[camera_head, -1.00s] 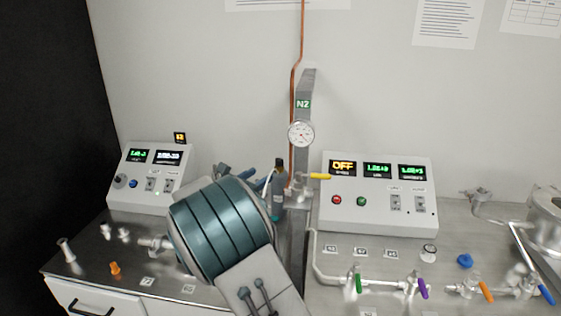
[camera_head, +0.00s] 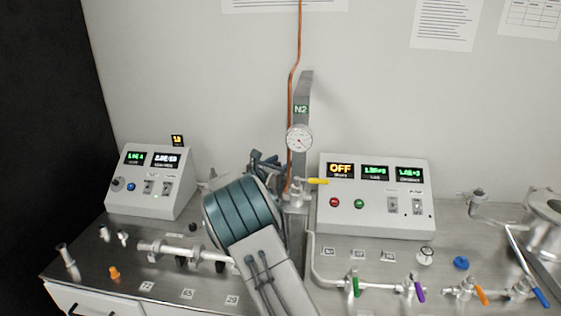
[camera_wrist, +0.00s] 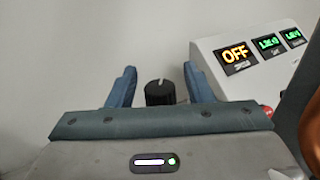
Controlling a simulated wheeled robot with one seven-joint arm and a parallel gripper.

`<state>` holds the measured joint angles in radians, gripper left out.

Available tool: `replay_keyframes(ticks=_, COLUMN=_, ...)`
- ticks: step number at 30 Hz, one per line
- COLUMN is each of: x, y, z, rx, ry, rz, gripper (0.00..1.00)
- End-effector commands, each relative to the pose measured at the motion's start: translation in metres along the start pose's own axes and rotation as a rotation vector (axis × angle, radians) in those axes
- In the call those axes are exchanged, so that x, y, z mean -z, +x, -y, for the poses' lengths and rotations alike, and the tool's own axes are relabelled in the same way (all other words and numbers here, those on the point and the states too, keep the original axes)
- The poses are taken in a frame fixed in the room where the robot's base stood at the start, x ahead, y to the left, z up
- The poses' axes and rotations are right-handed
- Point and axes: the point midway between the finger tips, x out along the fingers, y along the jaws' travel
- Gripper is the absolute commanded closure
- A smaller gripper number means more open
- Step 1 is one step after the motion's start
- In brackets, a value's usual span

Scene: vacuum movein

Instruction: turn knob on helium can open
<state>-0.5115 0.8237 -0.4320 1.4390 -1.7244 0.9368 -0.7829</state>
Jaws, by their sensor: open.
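A black knob (camera_wrist: 160,95) with a white mark on its top sits between my gripper's (camera_wrist: 158,70) two blue fingers in the wrist view. The fingers are open, with a gap on both sides of the knob. The knob's lower part and the can body are hidden behind my gripper's palm. In the head view my gripper (camera_head: 264,160) is by the back wall, left of the N2 post (camera_head: 302,100). My arm covers the can there.
A control box with an OFF display (camera_head: 375,195) stands right of the post, and another box (camera_head: 150,180) stands at left. A yellow-handled valve (camera_head: 318,181) is close to my gripper's right. Pipes with coloured valve handles (camera_head: 420,290) run along the front right.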

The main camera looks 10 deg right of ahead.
Motion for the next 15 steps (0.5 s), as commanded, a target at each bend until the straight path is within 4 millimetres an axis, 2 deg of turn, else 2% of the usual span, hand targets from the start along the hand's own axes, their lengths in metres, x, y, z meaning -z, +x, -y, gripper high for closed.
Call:
replay_keyframes(ticks=9, x=0.0002, y=0.0028, z=0.0002, rx=0.000, ry=0.000, rz=0.000, gripper=0.53)
replay_keyframes(ticks=14, x=0.0001, y=0.0027, z=0.0002, rx=0.000, ry=0.000, rz=0.000, gripper=0.98)
replay_keyframes(ticks=15, x=0.0001, y=0.0026, z=0.0002, rx=0.000, ry=0.000, rz=0.000, gripper=0.98)
